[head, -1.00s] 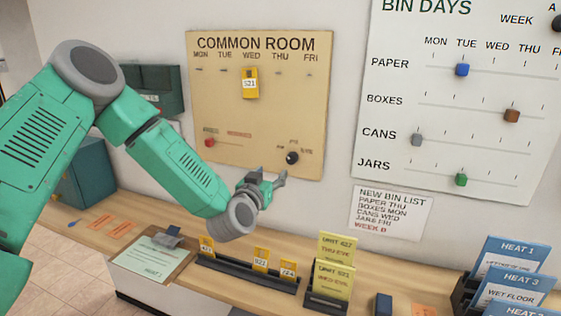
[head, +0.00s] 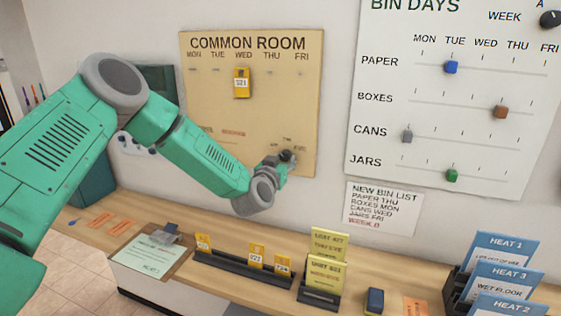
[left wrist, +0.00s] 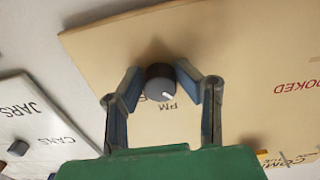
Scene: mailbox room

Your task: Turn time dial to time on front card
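The time dial (head: 288,156) is a dark round knob at the lower right of the tan COMMON ROOM board (head: 220,115). My left gripper (head: 284,160) is at the dial and partly covers it in the head view. In the left wrist view, the dial (left wrist: 160,83) sits between the two fingertips of the left gripper (left wrist: 159,74), which are spread on either side of it; firm contact cannot be told. Its white pointer mark is visible near the letters PM. The yellow front card (head: 324,275) stands in a black holder before another yellow card (head: 328,243); its small lettering is blurred. My right gripper is not shown.
A yellow tag (head: 241,83) hangs under WED. A black rack (head: 240,265) with orange-yellow tags and a clipboard (head: 150,250) lie on the wooden counter below. The BIN DAYS board (head: 440,100) with sliders is to the right.

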